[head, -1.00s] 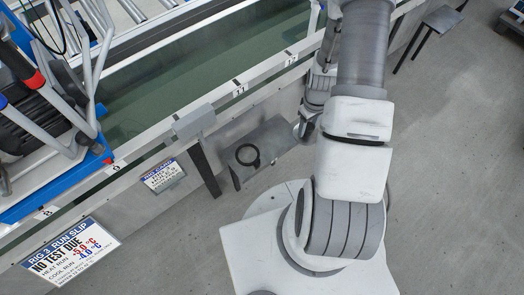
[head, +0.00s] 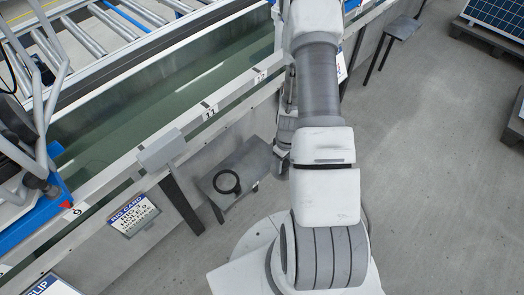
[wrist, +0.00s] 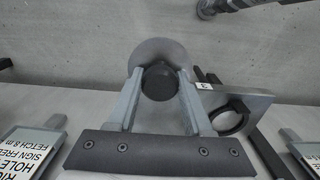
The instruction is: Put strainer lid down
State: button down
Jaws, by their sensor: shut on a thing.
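In the wrist view my gripper (wrist: 160,78) is shut on the dark round knob of the strainer lid (wrist: 157,47), a grey disc. The lid is held in the air, with grey floor showing behind it. A small grey shelf (wrist: 258,102) marked 3 is to the right of the lid in that view, with a black ring (wrist: 232,118) on it. In the head view the same shelf (head: 250,158) and ring (head: 226,181) are left of my arm. My gripper and the lid cannot be made out there.
A long trough with a white rim (head: 190,122) runs along the left, with rollers (head: 130,18) behind it. A sign card (head: 133,215) hangs on its side. Another small shelf (head: 402,27) is at the upper right. Open floor (head: 440,190) is on the right.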

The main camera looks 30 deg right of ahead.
jog(key=w+a, duration=0.1)
jog(key=w, duration=0.1)
jog(key=w+a, duration=0.1)
jog(key=w, duration=0.2)
jog(key=w+a+b, duration=0.1)
jog(key=w, duration=0.2)
jog(key=shift+w, duration=0.1)
jog(key=shift+w+f, duration=0.15)
jog(key=shift+w, duration=0.1)
jog(key=shift+f, duration=0.15)
jog(key=shift+s, duration=0.1)
jog(key=shift+c, duration=1.6)
grip_release()
